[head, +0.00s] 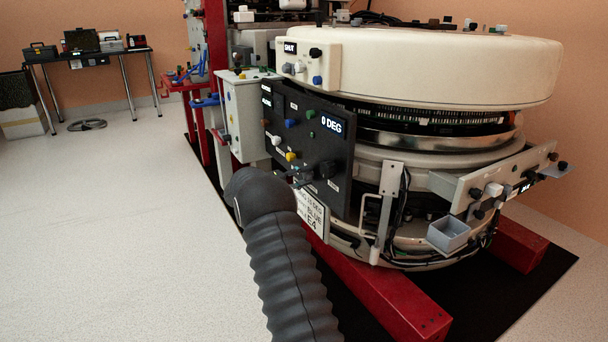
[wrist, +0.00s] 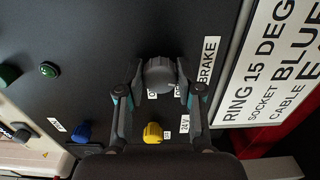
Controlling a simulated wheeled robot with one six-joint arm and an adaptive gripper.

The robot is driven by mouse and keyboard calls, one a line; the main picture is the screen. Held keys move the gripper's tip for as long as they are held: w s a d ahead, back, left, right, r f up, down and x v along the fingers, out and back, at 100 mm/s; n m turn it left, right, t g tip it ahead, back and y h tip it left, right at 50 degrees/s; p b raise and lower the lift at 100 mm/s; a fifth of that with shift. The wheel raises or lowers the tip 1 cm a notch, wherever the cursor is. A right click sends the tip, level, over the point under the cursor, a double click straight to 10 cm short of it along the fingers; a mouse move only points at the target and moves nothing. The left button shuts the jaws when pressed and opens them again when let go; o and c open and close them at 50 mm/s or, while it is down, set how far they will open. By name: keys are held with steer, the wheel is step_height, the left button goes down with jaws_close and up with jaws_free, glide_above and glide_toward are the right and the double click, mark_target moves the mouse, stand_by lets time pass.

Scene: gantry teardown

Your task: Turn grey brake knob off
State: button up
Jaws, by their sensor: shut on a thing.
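The grey brake knob (wrist: 160,72) is on the dark control panel (wrist: 90,30), beside a white BRAKE label (wrist: 208,60) in the wrist view. My gripper (wrist: 160,88) has one finger on each side of the knob and is shut on it. Small labels beside the knob are partly covered by the fingers and the knob, so its setting cannot be read. In the head view my dark, ribbed arm reaches the lower part of the panel (head: 335,150), which shows 0 DEG, and the knob is hard to make out there.
A yellow knob (wrist: 153,133) sits between my fingers' bases, with a blue knob (wrist: 83,131) and a green button (wrist: 48,70) to the left. A ring sign (wrist: 270,65) is close on the right. Red base beams (head: 405,305) lie below; open floor (head: 110,220) is left.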

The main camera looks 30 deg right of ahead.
steer(key=shift+r+n+p, duration=0.1)
steer(key=shift+n+p, duration=0.5)
steer(key=shift+n, duration=1)
steer(key=o, duration=1.2)
steer(key=shift+d, duration=0.1)
steer(key=shift+c, duration=0.2)
steer(key=a, duration=1.2)
steer(key=shift+w, duration=0.4)
